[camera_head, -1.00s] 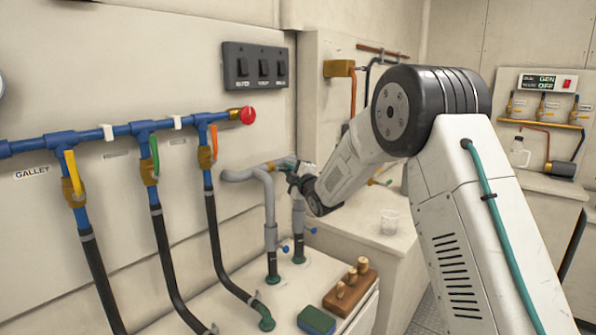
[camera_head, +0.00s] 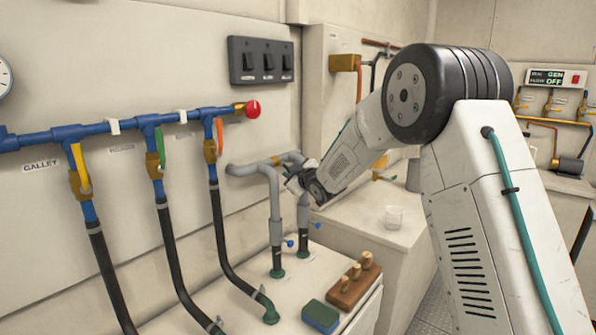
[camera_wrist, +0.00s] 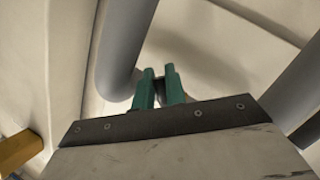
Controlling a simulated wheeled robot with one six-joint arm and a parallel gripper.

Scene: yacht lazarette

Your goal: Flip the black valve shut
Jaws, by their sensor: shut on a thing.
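My gripper (camera_wrist: 160,74) has green fingers. They are shut on a small dark piece, which appears to be the handle of the black valve (camera_wrist: 158,84); only a sliver of it shows between the fingertips. In the head view my gripper (camera_head: 294,178) is at the grey pipes, beside the upper bend. The valve cannot be made out there behind my gripper and wrist. In the wrist view a grey pipe (camera_wrist: 122,45) runs close by on the left of the fingers, and another grey pipe (camera_wrist: 296,90) is at the right.
Blue pipes (camera_head: 78,133) on the left wall carry yellow, green and orange levers and a red knob (camera_head: 252,109). A switch panel (camera_head: 261,61) is above. A wooden block with pegs (camera_head: 352,290), a sponge (camera_head: 320,317) and a clear cup (camera_head: 393,217) stand on the counters.

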